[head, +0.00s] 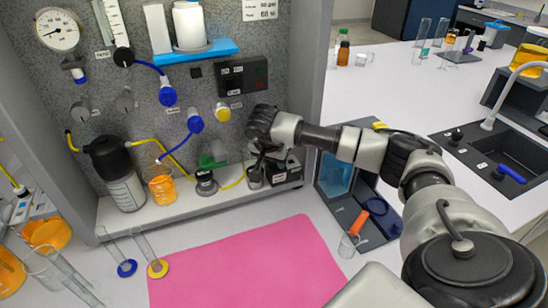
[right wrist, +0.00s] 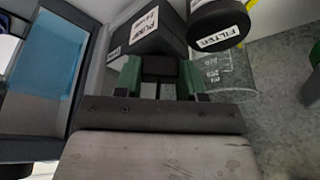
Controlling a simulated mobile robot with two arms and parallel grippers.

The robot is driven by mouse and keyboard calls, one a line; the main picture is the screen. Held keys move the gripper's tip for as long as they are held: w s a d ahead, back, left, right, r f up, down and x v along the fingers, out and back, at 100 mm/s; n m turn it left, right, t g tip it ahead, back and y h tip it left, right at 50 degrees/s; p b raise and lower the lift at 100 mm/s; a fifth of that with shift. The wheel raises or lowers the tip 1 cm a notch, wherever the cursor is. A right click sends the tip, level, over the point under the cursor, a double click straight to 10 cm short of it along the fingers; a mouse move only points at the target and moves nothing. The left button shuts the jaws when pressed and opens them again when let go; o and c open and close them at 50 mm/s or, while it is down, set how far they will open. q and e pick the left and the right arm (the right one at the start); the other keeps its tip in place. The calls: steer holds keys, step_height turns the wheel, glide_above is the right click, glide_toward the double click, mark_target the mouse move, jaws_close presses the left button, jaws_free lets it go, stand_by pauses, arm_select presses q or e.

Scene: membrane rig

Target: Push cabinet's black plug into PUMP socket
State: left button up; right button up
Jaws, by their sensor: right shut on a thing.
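My right gripper (head: 262,150) reaches in from the right, in front of the rig panel, with its fingers pointing down at the shelf. In the right wrist view, its green-lined fingers (right wrist: 160,76) are shut on a small black block, which appears to be the black plug (right wrist: 160,67). The black pump box (right wrist: 146,24) with a white PUMP label is just beyond the fingertips; it also shows on the shelf in the head view (head: 286,170). The PUMP socket cannot be made out, nor whether the plug touches the box. My left gripper is out of view.
A black round filter (right wrist: 218,22) labelled FILTER stands close beside the pump. A beaker of orange liquid (head: 161,188) and a dark-topped bottle (head: 122,180) stand left on the shelf. A pink mat (head: 245,268) lies bare in front; a blue-windowed box (head: 337,178) is at right.

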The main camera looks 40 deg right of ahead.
steer(key=shift+f, duration=0.1)
stand_by(0.5)
steer(key=o, duration=1)
steer(key=b+v, duration=0.2)
steer(key=v, duration=0.8)
steer(key=shift+s+a+r, duration=0.15)
steer(key=shift+r, duration=0.25)
